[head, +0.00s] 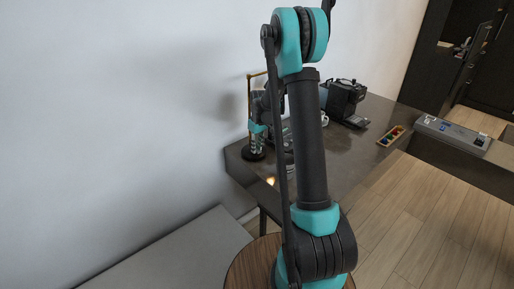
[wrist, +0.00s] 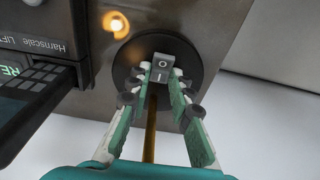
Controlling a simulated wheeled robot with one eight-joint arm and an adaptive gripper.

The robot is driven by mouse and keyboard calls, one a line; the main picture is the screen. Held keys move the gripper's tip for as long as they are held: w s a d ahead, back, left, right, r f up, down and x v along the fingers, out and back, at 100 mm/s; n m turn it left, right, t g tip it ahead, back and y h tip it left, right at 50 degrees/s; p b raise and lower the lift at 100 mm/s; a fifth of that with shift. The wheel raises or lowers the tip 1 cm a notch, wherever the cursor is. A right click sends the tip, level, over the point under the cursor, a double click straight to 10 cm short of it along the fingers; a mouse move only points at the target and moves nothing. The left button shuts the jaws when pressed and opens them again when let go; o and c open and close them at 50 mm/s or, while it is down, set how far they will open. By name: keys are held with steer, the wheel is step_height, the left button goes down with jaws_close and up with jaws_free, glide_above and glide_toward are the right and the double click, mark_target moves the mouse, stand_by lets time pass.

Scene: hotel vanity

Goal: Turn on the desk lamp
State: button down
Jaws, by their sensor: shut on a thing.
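The desk lamp stands at the back left of the desk in the head view, with a thin brass pole (head: 249,95) and a dark round base (head: 252,155). In the wrist view the base (wrist: 198,52) carries a grey rocker switch (wrist: 161,68) marked O and I, and the brass pole (wrist: 150,135) runs down the picture. My gripper (wrist: 160,76) has its two fingertips on either side of the switch, closed on it. In the head view my gripper (head: 258,140) is beside the pole, partly hidden by my arm.
A warm bright spot (wrist: 117,25) shows on the desk beside the base; it also shows in the head view (head: 270,181). A black machine (head: 345,97) stands farther back. A small tray (head: 392,136) lies near the desk's right edge. A wall is close behind the lamp.

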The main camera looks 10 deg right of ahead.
mark_target(258, 151)
steer(key=c, duration=1.4)
jaws_free()
steer(key=shift+o, duration=0.2)
steer(key=shift+r, duration=0.1)
step_height(258, 151, up, 12)
steer(key=s, duration=0.1)
steer(key=shift+d, duration=0.3)
steer(key=s+f+m+t, duration=0.1)
steer(key=s+f+m, duration=0.1)
steer(key=s, duration=1.4)
steer(key=s+d+f+m+t, duration=0.1)
steer(key=s+f+m+t, duration=0.1)
steer(key=s, duration=1.5)
steer(key=shift+d+f+m+h, duration=0.3)
steer(key=shift+f+m, duration=0.5)
steer(key=shift+m, duration=0.2)
